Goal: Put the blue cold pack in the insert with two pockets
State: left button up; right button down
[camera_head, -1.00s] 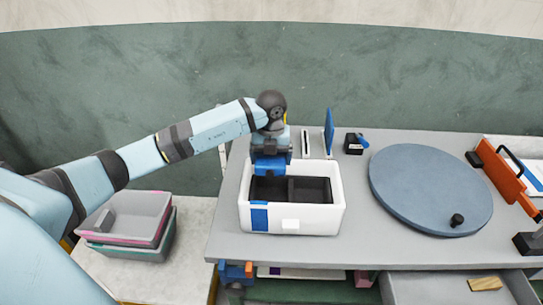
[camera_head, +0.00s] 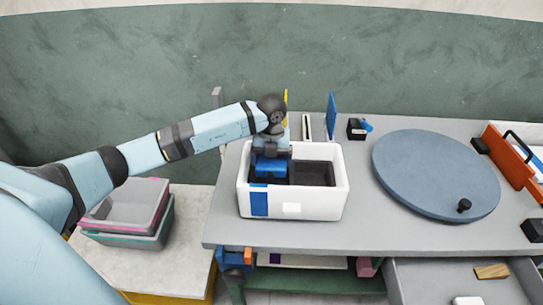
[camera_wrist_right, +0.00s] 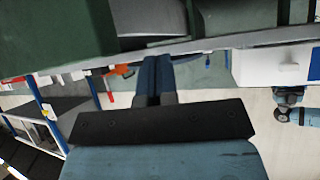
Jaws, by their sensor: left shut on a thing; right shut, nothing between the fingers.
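The white box (camera_head: 322,205) stands on the grey table and holds a dark insert with two pockets (camera_head: 312,174). My left gripper (camera_head: 270,160) points down into the left half of the box, shut on the blue cold pack (camera_head: 269,170). The pack is at the left pocket, with its lower part hidden by the box's front wall. I cannot tell whether it touches the pocket floor. The right pocket looks empty. My right gripper (camera_wrist_right: 151,77) is shut and empty in the right wrist view, away from the box.
A round blue-grey disc (camera_head: 430,170) with a black knob lies right of the box. A small black block (camera_head: 356,129) and an upright blue panel (camera_head: 332,116) stand behind it. Grey bins (camera_head: 130,210) are stacked at left. An open drawer (camera_head: 435,280) is at front right.

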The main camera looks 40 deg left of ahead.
pick_arm(q)
jog(key=shift+f+b, duration=0.85)
jog(key=shift+f, duration=1.05)
jog(key=o, duration=0.8)
jog(key=shift+r, duration=0.1)
jog(key=shift+r, duration=0.3)
notch_tip(320, 180, up, 13)
jog(key=shift+r+b, duration=0.1)
jog(key=shift+b, duration=0.2)
